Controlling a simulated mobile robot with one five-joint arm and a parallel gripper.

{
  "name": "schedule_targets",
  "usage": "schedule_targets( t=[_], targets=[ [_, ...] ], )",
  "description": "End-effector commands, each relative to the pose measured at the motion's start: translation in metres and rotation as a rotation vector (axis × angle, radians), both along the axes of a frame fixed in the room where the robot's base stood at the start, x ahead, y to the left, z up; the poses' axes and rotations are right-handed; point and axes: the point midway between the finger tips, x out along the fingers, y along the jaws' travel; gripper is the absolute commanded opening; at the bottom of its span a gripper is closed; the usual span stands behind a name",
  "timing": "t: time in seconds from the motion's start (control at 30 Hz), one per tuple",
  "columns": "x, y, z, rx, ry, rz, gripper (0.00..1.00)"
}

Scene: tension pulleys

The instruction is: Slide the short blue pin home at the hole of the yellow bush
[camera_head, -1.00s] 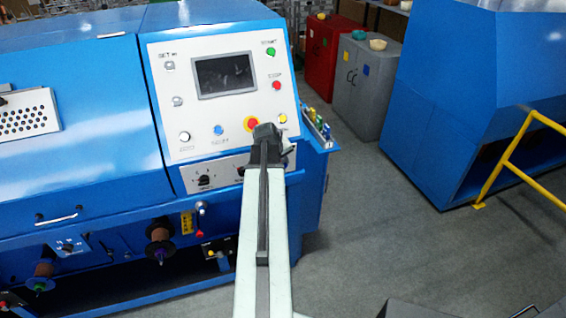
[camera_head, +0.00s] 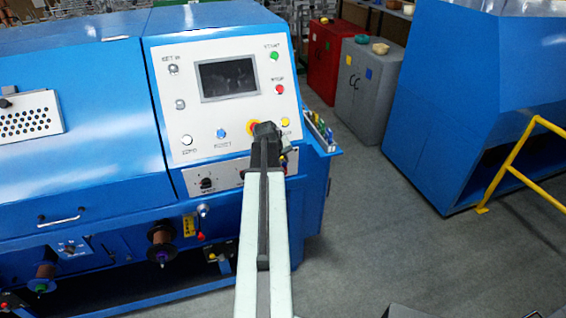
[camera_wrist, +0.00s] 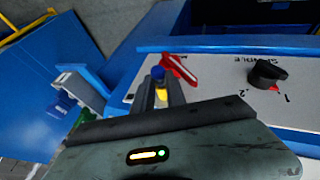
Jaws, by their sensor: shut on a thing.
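My gripper (camera_wrist: 160,95) shows in the wrist view with its narrow fingers close together on a small piece with a blue end. I take this piece to be the short blue pin (camera_wrist: 158,72). Yellow shows just below the blue end, between the fingers; I cannot tell whether it belongs to the pin. In the head view, my gripper is at the far end of my arm, in front of the control panel's lower right corner, and its fingertips are hidden. I cannot pick out the yellow bush or its hole for sure in either view.
A red lever (camera_wrist: 180,70) and a black knob (camera_wrist: 266,73) are on the panel near my gripper. A side tray (camera_head: 321,135) holds several coloured pieces. Brown spools (camera_head: 161,247) hang low on the blue machine (camera_head: 90,170). Open floor (camera_head: 390,240) lies right, before a yellow rail (camera_head: 515,150).

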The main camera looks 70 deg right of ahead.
Motion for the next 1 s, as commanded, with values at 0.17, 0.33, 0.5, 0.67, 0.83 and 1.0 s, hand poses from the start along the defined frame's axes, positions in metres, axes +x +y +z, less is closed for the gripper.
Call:
schedule_targets(
  t=[0.17,0.33,0.5,0.67,0.83,1.0],
  targets=[
    [-0.0004,0.0000,0.0000,0.000,0.000,0.000,0.00],
    [0.0011,-0.0024,0.0000,0.000,-0.001,-0.001,0.00],
    [0.0016,-0.0030,0.0002,-0.001,0.000,-0.001,0.00],
    [0.0022,-0.0041,0.0005,-0.003,-0.002,0.000,0.00],
    [0.0026,-0.0047,0.0008,-0.005,-0.002,0.000,0.00],
    [0.0026,-0.0051,0.0009,-0.006,-0.003,0.001,0.00]
  ],
)
